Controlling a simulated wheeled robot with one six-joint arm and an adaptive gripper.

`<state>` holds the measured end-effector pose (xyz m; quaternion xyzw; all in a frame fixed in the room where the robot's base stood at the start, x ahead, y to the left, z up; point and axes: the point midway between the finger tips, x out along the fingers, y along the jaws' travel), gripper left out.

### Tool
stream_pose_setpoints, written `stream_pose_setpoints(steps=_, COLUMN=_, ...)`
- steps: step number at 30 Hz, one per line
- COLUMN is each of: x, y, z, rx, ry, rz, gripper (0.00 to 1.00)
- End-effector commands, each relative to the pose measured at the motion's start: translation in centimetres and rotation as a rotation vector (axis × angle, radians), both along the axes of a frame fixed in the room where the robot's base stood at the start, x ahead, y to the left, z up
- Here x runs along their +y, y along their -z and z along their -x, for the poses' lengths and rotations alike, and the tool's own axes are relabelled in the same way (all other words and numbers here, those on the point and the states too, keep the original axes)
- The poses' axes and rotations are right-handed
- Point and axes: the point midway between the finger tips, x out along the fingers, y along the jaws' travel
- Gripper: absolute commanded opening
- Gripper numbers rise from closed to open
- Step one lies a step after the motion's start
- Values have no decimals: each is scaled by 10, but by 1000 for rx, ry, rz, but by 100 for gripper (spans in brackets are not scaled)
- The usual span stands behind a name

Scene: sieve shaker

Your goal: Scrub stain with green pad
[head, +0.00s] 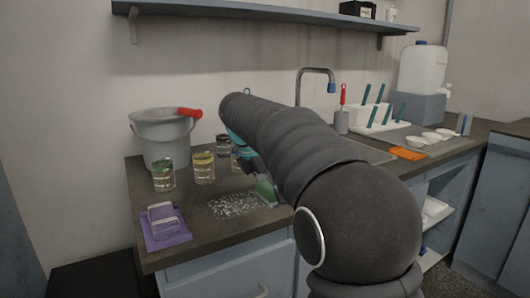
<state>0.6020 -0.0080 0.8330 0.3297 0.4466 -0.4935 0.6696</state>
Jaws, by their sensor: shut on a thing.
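The stain (232,206) is a white speckled patch on the dark counter, left of the sink. The green pad (266,189) is at the stain's right edge, partly hidden by my arm. My gripper (261,177) is shut on the green pad and points down at the counter, with much of it behind my arm. The pad is low, at or just above the counter; I cannot tell whether it touches.
Glass jars (204,168) stand behind the stain, near a grey bucket (160,135). A purple cloth (170,236) with a lilac block lies left. A faucet (316,71), a white rack (376,127) and an orange cloth (407,153) are right. A shelf (270,20) hangs above.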

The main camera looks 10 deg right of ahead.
Motion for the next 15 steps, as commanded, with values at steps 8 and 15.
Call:
stream_pose_setpoints(steps=8, x=2, y=-31, z=0, rx=-1, ry=-4, rz=0, gripper=44)
stream_pose_setpoints(steps=15, x=1, y=-53, z=0, rx=-2, ry=-1, rz=-1, gripper=44)
